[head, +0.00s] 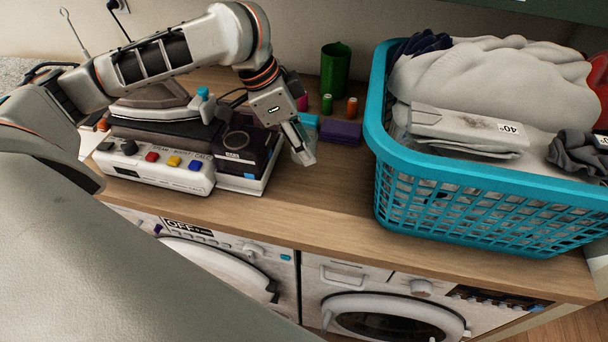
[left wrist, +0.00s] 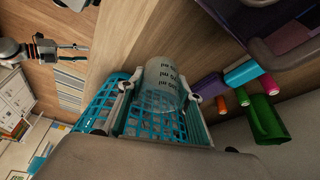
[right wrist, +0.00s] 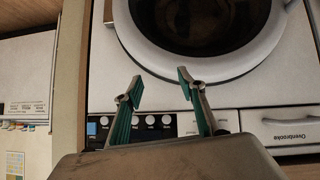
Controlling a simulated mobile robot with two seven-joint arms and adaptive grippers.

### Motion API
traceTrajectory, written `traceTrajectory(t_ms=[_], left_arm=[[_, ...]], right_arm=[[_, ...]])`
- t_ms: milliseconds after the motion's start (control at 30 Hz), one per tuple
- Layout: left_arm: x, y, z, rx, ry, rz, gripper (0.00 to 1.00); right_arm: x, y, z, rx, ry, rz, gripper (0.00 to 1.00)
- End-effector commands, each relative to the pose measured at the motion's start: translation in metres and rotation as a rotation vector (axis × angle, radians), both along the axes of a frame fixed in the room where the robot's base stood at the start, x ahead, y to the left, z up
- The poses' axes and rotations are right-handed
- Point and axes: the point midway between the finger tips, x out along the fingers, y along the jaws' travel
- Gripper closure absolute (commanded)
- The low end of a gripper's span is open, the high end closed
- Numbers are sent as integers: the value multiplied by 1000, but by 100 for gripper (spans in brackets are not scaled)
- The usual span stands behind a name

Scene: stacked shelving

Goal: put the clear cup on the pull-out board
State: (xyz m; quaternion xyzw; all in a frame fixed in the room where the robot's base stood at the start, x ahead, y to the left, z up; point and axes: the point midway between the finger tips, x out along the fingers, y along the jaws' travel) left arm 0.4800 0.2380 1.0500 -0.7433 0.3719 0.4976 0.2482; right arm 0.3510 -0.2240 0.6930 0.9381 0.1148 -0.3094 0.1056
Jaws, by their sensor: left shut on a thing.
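The clear cup (left wrist: 165,88), with dark print on its side, is between the fingers of my left gripper (left wrist: 160,100) in the left wrist view. In the head view my left gripper (head: 302,148) is above the wooden counter, between the steam iron station and the laundry basket; the cup is hard to make out there. My right gripper (right wrist: 161,84) is open and empty in front of a washing machine door in the right wrist view. I cannot make out a pulled-out board in any view.
A blue laundry basket (head: 470,210) full of cloth stands right on the counter (head: 325,200). The steam iron station (head: 160,165) is left. A green tumbler (head: 335,72), small spools and a purple box (head: 340,132) stand behind. Two front-loading machines (head: 385,305) are below. The counter's front middle is clear.

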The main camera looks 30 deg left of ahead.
Motion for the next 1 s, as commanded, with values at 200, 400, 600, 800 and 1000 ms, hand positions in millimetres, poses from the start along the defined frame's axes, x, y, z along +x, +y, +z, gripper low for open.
traceTrajectory(t_ms=[200, 400, 600, 800, 1000], left_arm=[[-1, 0, -54, -2, 4, 0, 75], [0, 0, -72, -1, -1, 0, 75], [0, 0, -89, 0, 2, 1, 75], [0, 0, -112, -1, 1, 1, 75], [0, 0, -111, 0, -1, 0, 75]], right_arm=[[4, 9, -3, 10, -22, 22, 60], [13, 19, 9, 26, -52, 32, 60], [13, 23, 7, 31, -54, 38, 60], [14, 23, 3, 31, -58, 39, 60], [15, 23, 7, 31, -63, 39, 60]])
